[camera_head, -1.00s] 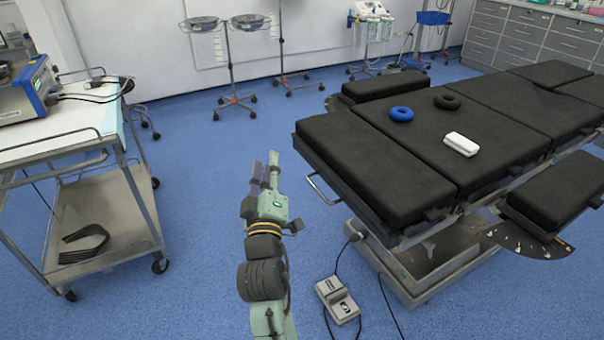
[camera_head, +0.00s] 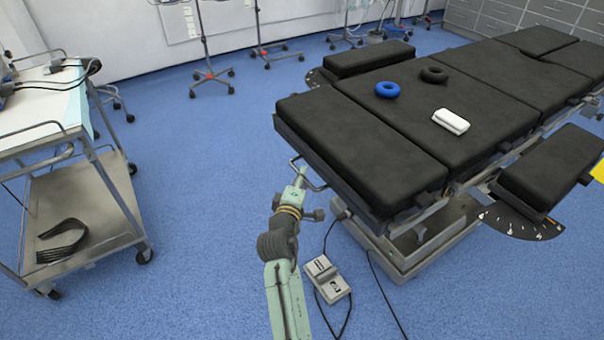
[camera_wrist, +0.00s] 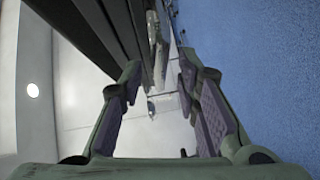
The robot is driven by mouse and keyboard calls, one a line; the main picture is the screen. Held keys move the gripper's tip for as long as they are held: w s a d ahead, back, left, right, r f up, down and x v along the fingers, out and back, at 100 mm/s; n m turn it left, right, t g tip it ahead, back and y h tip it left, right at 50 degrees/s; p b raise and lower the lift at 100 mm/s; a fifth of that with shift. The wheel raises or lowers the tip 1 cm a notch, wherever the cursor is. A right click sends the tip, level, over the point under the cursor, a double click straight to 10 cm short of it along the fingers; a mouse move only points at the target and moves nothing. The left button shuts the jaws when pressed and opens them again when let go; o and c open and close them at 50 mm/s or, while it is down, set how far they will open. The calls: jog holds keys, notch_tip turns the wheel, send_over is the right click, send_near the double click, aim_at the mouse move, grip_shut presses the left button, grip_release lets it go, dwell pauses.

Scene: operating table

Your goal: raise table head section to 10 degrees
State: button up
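The operating table's black head section (camera_head: 360,140) is the padded panel at the table's left end, and it looks about flat. A thin metal handle (camera_head: 318,188) sticks out from its left end. My gripper (camera_head: 300,172) is at this handle in the head view, partly overlapping it. In the wrist view my gripper (camera_wrist: 160,100) is open, its two padded fingers wide apart. A silvery bar-like part (camera_wrist: 157,45) shows beyond and between the fingertips, beside the dark table edge (camera_wrist: 110,30). I cannot tell whether the fingers touch the handle.
A grey control pedal (camera_head: 326,280) with cables lies on the floor right of my arm. A metal cart (camera_head: 85,205) stands at the left. Blue floor is clear between cart and table.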

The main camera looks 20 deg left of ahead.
jog(key=shift+w+a+f, duration=0.15)
jog(key=shift+w, duration=0.7)
jog(key=shift+c, duration=0.2)
grip_shut()
